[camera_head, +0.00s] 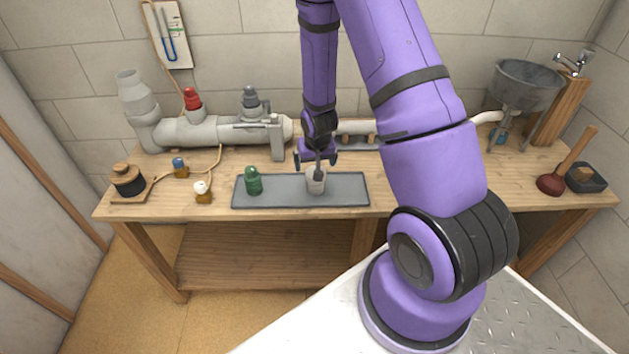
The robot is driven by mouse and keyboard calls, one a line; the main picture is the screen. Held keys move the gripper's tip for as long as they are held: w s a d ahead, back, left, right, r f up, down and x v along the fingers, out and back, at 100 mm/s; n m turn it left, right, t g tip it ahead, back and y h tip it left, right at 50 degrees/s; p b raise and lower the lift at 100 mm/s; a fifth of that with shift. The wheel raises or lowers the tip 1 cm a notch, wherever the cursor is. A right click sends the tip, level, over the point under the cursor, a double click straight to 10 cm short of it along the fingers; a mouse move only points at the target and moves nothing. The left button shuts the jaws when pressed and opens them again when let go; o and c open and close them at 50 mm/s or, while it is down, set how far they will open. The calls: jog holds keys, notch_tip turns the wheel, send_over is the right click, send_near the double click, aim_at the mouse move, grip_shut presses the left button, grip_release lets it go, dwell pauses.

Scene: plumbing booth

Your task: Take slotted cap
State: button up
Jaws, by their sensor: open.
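My gripper (316,161) is open and points down over the right half of a grey tray (350,190). Just below it stands a pale cup (316,187) with a thin dark grey piece at its mouth, between or behind the fingers. A green ribbed cap-like piece (253,181) stands upright on the tray to the left. A red cap-like piece (192,98) and a grey one (250,97) sit on top of the grey pipe behind. Slots are too small to make out, so I cannot tell which piece is the slotted cap.
The grey pipe (185,131) runs along the back of the wooden bench. Small valves and a dark jar (127,180) stand at left. A plunger (567,165), a black box (586,180) and a metal sink (525,85) are at right.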

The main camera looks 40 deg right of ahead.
aim_at(316, 188)
jog(key=shift+d+x, duration=0.15)
jog(key=shift+x, duration=1.8)
jog(key=shift+d+x, duration=0.15)
jog(key=shift+x, duration=1.8)
jog(key=shift+s, duration=0.15)
jog(key=c, duration=1.1)
